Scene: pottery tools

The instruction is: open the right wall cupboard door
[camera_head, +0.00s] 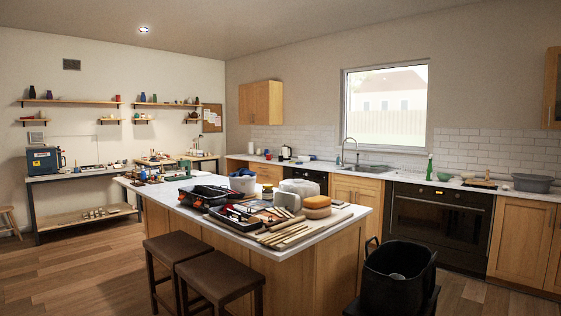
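A wooden wall cupboard (552,88) shows only in part at the right edge of the head view, high above the counter. What shows of it looks closed, and most of it is cut off by the frame. Another wooden wall cupboard (261,103) hangs on the back wall left of the window, with its doors shut. Neither of my grippers is in view.
A white-topped island (335,220) with pottery tools fills the middle, with two brown stools (218,276) before it. A black bin (398,272) stands at its right end. The back counter (398,175) holds a sink, a black oven (437,225) and a grey tub (532,183).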

